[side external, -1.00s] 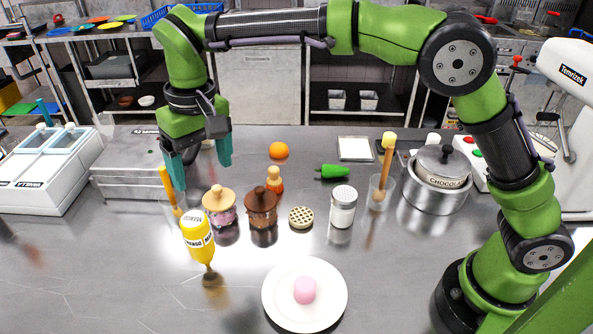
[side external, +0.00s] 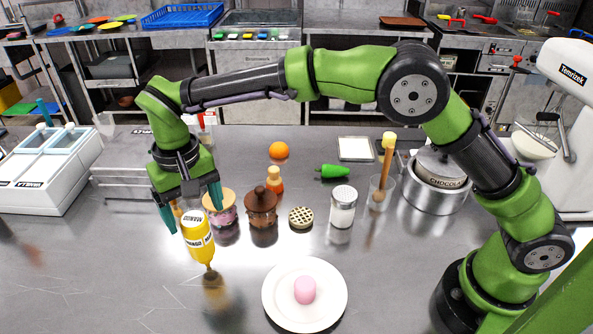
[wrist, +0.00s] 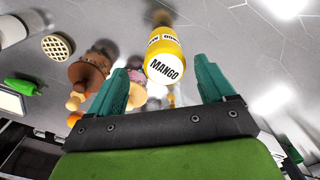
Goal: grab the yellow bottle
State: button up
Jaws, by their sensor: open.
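The yellow bottle (side external: 198,236) is labelled MANGO and stands nozzle down at the left of the steel counter in the side view. In the wrist view the yellow bottle (wrist: 165,56) shows ahead of the fingers, near the middle of the gap between them. My gripper (side external: 192,216) is open, with one teal finger left of the bottle and one to its upper right. In the wrist view my gripper (wrist: 166,82) is empty. Whether a finger touches the bottle cannot be told.
A white plate (side external: 271,291) with a pink item (side external: 304,289) lies at the front. A salt-like shaker (side external: 342,207) stands farther right. The counter's front left is clear.

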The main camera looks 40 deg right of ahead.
aim_at(197, 231)
jog(key=shift+a+f, duration=0.15)
jog(key=shift+f, duration=1.35)
jog(key=shift+a+f, duration=0.15)
jog(key=shift+f, duration=1.35)
jog(key=shift+c, duration=0.4)
jog(key=c, duration=0.7)
